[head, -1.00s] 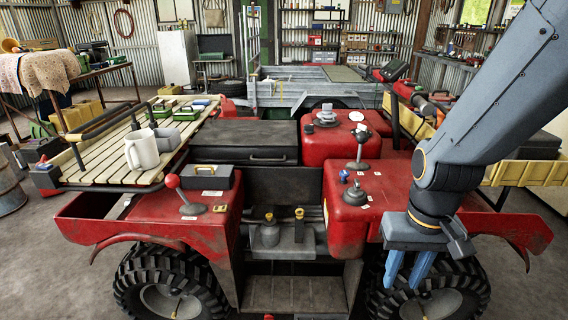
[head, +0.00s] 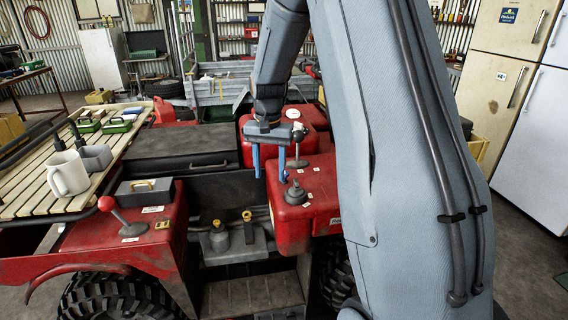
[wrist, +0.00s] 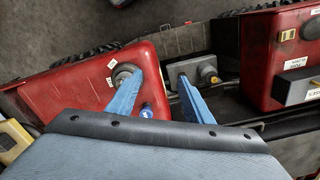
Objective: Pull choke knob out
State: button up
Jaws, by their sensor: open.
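Several controls sit on the quad's red body; their labels are too small to read, so I cannot tell surely which is the choke knob. A small blue knob (head: 284,175) stands on the right red block beside a dark round knob (head: 295,194). The blue knob also shows in the wrist view (wrist: 146,112). In the wrist view, one finger partly hides a grey round base (wrist: 125,73).
A black-balled lever (head: 298,140) stands just behind the right finger. A red-balled lever (head: 112,208) and a dark box (head: 145,190) are on the left fender. A slatted rack (head: 30,190) holds a white mug (head: 67,173). Fridges (head: 515,75) stand at right.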

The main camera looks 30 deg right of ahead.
jog(key=w+d+m, duration=0.1)
jog(key=w+d, duration=0.2)
jog(key=w+d+m+p, duration=0.1)
jog(key=w+d, duration=0.2)
jog(key=w+d+m+p, duration=0.1)
jog(key=w+d+m, duration=0.1)
jog(key=w+d, duration=0.1)
jog(key=shift+d+r, duration=0.15)
jog(key=shift+r, duration=0.1)
jog(key=shift+d+f, duration=0.1)
jog(key=shift+f, duration=0.1)
jog(key=shift+f+p, duration=1.2)
jog(key=shift+f, duration=2.4)
